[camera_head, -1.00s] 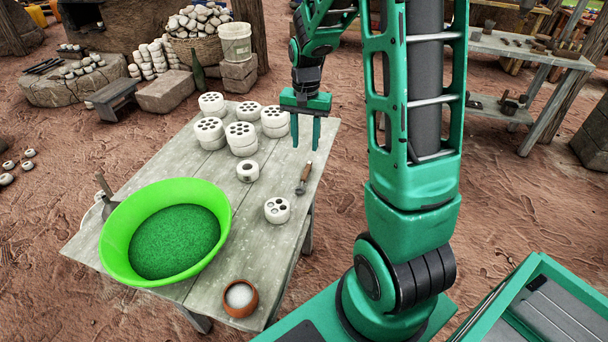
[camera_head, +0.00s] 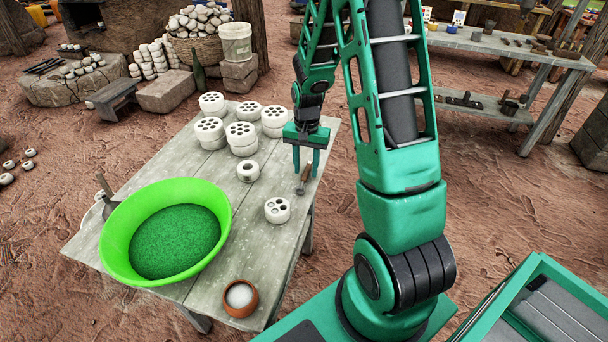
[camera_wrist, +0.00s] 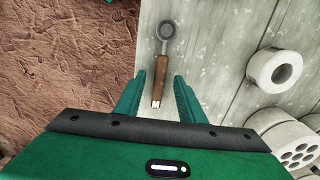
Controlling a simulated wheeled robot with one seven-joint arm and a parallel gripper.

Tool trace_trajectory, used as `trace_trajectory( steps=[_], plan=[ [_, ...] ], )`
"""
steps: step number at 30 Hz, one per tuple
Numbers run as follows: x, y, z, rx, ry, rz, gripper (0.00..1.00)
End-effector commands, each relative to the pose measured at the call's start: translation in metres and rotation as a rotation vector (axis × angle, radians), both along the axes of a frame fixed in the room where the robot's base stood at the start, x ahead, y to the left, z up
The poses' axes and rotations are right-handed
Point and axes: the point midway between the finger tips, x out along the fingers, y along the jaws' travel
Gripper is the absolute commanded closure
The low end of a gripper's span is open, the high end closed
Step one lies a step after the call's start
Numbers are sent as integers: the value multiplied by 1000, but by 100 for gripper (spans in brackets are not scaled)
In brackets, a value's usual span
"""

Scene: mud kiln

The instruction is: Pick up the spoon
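The spoon (camera_head: 304,178) lies on the grey wooden table (camera_head: 215,300) near its right edge. In the wrist view the spoon (camera_wrist: 161,68) has a brown wooden handle and a round metal head. My gripper (camera_head: 306,174) points down over the spoon's handle end, its fingers apart. In the wrist view my gripper (camera_wrist: 155,80) is open and empty, with the handle between its two green fingers. I cannot tell the exact height of the fingertips above the table.
A white ring-shaped piece (camera_head: 248,171) and a white piece with holes (camera_head: 277,210) stand near the spoon. Several white perforated discs (camera_head: 241,138) are stacked behind. A green basin (camera_head: 116,262) and a small clay bowl (camera_head: 240,305) stand on the table's front part.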

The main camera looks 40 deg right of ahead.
Motion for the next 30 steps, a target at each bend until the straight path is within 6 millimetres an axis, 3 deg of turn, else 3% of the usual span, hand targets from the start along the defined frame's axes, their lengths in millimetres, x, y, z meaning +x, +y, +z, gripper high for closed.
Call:
trace_trajectory(
  steps=[7,12,23,30],
  plan=[
    [0,0,-2,0,-1,0,64],
    [0,0,-2,0,-1,0,100],
    [0,0,0,0,-1,0,100],
    [1,0,18,0,-4,0,100]
  ],
)
